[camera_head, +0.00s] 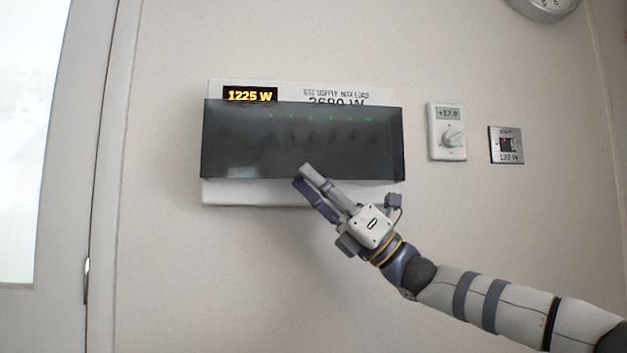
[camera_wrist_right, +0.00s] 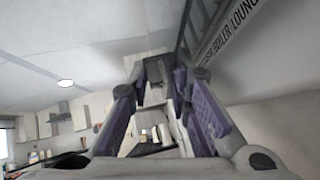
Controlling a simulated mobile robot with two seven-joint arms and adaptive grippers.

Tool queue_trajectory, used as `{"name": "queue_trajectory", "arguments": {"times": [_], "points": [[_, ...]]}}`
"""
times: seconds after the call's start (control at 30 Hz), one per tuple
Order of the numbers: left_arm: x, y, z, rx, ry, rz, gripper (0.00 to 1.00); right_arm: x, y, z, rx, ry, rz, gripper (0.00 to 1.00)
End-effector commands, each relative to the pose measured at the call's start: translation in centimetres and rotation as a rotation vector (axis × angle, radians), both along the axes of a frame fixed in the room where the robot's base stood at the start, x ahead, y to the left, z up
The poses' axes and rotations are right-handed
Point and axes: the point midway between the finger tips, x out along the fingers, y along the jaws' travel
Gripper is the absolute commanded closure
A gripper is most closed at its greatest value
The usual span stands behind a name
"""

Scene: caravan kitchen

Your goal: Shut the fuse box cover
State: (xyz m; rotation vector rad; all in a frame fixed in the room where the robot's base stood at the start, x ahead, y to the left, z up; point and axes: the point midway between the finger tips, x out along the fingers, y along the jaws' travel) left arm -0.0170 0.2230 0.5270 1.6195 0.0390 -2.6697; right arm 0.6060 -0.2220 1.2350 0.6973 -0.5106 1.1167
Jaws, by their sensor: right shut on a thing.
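The fuse box (camera_head: 300,193) is a white panel on the wall. Its dark see-through cover (camera_head: 240,145) hangs across the middle of it, with faint green lights showing through. I cannot tell how far the cover's lower edge stands off from the box. My right gripper (camera_head: 303,176) is at the lower edge of the cover, near its middle, and its fingers are closed on the cover. In the right wrist view the gripper's purple-padded fingers (camera_wrist_right: 160,75) come together at the top, and a strip of box lettering (camera_wrist_right: 230,28) shows at upper right. My left gripper is not in view.
An amber "1225 W" display (camera_head: 250,95) shows above the cover. A thermostat (camera_head: 447,132) and a small metal panel (camera_head: 507,145) are on the wall to the right. A door frame (camera_head: 100,180) is at the left. The wall below the box is bare.

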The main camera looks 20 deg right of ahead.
Motion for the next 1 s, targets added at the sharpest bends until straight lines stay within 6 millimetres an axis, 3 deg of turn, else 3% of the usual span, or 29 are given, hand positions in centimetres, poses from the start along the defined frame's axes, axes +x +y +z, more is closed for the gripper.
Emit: {"name": "queue_trajectory", "arguments": {"times": [0.53, 0.57, 0.63, 1.0], "points": [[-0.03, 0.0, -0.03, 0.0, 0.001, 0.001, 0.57, 0.21, -0.05, -0.33, 0.0, 0.007, -0.002, 1.0], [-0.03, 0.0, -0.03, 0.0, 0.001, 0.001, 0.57, 0.22, -0.05, -0.35, 0.0, 0.007, -0.002, 0.79], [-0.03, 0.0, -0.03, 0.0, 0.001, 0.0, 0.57, 0.23, -0.04, -0.36, -0.001, 0.007, -0.002, 0.64], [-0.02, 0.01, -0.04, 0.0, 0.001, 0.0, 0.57, -0.13, -0.63, -0.85, 0.0, 0.005, -0.002, 0.63]]}}
